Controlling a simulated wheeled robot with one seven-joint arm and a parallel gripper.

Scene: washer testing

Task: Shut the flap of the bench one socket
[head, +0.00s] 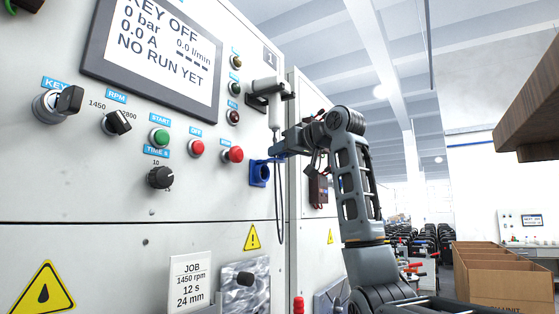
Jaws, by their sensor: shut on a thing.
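The blue bench one socket (259,174) is on the right part of the white panel marked 1, below the indicator lamps. Its round opening shows, so the flap is not over it. The blue flap (274,153) stands out from the top of the socket toward the right. My gripper (280,149) is at the flap, just above and right of the socket, with my arm reaching in from the lower right. It is shut on the flap; the fingertips are small and partly hidden.
A grey and white handheld device (266,95) hangs in a holder just above my gripper, its dark cable (279,210) running down beside the socket. A red button (233,154) sits close left. Cardboard boxes (500,270) and a wooden shelf edge (528,110) are at right.

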